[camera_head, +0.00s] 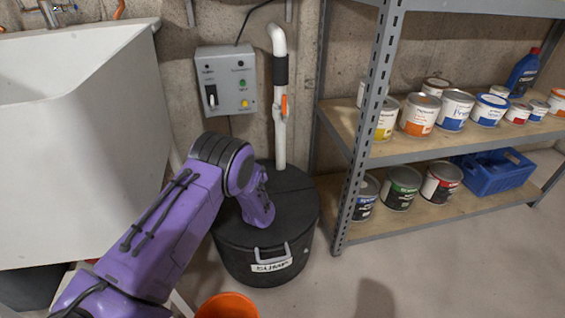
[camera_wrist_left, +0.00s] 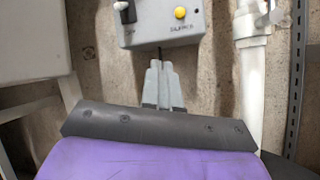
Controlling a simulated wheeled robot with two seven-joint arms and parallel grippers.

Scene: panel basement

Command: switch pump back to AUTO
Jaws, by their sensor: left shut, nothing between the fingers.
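The pump control box (camera_head: 227,72) is a grey panel on the concrete wall. Its switch (camera_head: 211,97) is a black plate with a white lever at the panel's left; the lever's setting is too small to read. A green button or lamp (camera_head: 242,83) and a yellow one (camera_head: 245,104) sit at the right. In the left wrist view, the box's lower part (camera_wrist_left: 160,30), the yellow button (camera_wrist_left: 180,13) and the switch's lower end (camera_wrist_left: 124,10) show. My left gripper (camera_wrist_left: 158,66) is shut and empty, its tips just below the box. In the head view its fingers are hidden. My right gripper is out of view.
A black lidded sump (camera_head: 262,262) stands below the box. A white pipe (camera_head: 280,130) with an orange valve handle rises beside it. A white sink (camera_head: 75,150) is at left, a metal shelf (camera_head: 362,130) with cans at right. An orange bucket (camera_head: 227,306) stands in front.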

